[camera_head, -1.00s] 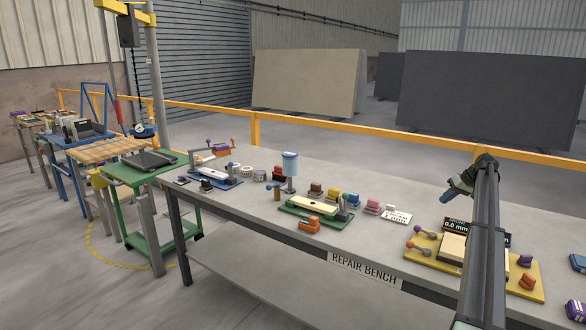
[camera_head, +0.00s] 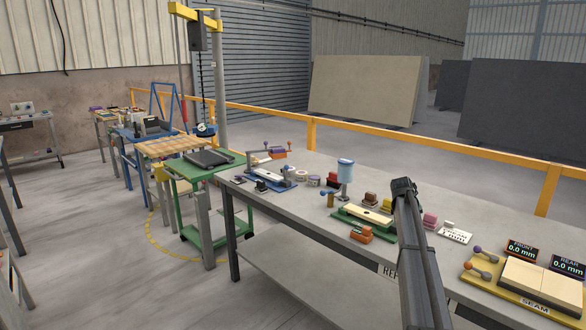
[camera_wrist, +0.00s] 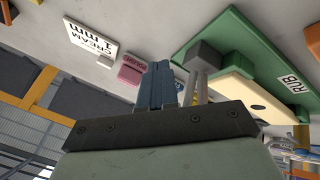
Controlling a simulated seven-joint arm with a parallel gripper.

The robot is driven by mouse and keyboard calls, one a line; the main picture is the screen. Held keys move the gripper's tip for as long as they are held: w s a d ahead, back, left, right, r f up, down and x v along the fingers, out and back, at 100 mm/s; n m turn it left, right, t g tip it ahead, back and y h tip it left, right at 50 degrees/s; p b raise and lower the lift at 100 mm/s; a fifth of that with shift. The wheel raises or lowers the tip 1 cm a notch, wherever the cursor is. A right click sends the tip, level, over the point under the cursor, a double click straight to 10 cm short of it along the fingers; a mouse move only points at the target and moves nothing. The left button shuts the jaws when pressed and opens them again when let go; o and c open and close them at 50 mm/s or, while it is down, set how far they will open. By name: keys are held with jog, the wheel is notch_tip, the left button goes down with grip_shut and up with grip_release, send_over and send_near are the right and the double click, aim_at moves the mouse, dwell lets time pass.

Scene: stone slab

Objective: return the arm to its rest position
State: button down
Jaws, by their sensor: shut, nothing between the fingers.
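My arm (camera_head: 418,255) rises from the bottom edge in the head view, in front of the bench, with its dark upper end over the bench's front part. The head view does not clearly show the fingers. In the wrist view my gripper (camera_wrist: 158,70) shows its two blue-grey fingers side by side, shut and empty. Behind them are a pink block (camera_wrist: 131,70), a white CREAM 1 mm card (camera_wrist: 91,40) and a green RUB board (camera_wrist: 245,50). I cannot tell how far the fingers are from them.
The repair bench (camera_head: 325,175) holds a green board (camera_head: 350,222) with a pale strip, a blue-topped lamp-like stand (camera_head: 345,170), and a yellow SEAM board (camera_head: 487,285) at right. A green cart (camera_head: 200,175) stands left. Open floor (camera_head: 100,250) lies at lower left.

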jog(key=a+t+h, duration=0.1)
jog(key=a, duration=0.5)
jog(key=s+a+n+t+h, duration=0.1)
jog(key=a, duration=0.5)
jog(key=s+a+f+n, duration=0.1)
jog(key=a, duration=0.5)
jog(key=shift+a+t+h, duration=0.35)
jog(key=shift+t+h, duration=0.05)
jog(key=s+a+f+n, duration=0.1)
jog(key=s+a+f, duration=0.2)
jog(key=f, duration=0.2)
jog(key=s+a+f, duration=0.2)
jog(key=s+f, duration=0.1)
jog(key=f, duration=0.2)
jog(key=s+f+g+y, duration=0.3)
jog(key=s+f+g, duration=0.4)
jog(key=s+f, duration=2.25)
jog(key=s+a+f+g+y, duration=0.1)
jog(key=s+f, duration=0.3)
jog(key=s, duration=0.8)
jog(key=s+a+f+m+g+y, duration=0.1)
jog(key=s+a+f+g+y, duration=0.1)
jog(key=s, duration=1)
jog(key=s+a+f+m+g+y, duration=0.1)
jog(key=s+f+g, duration=0.2)
jog(key=s, duration=0.9)
notch_tip(320, 180, down, 3)
jog(key=shift+s+a+r+g+y, duration=0.15)
jog(key=shift+s+a+g+y, duration=0.1)
jog(key=shift+s+g+y, duration=0.15)
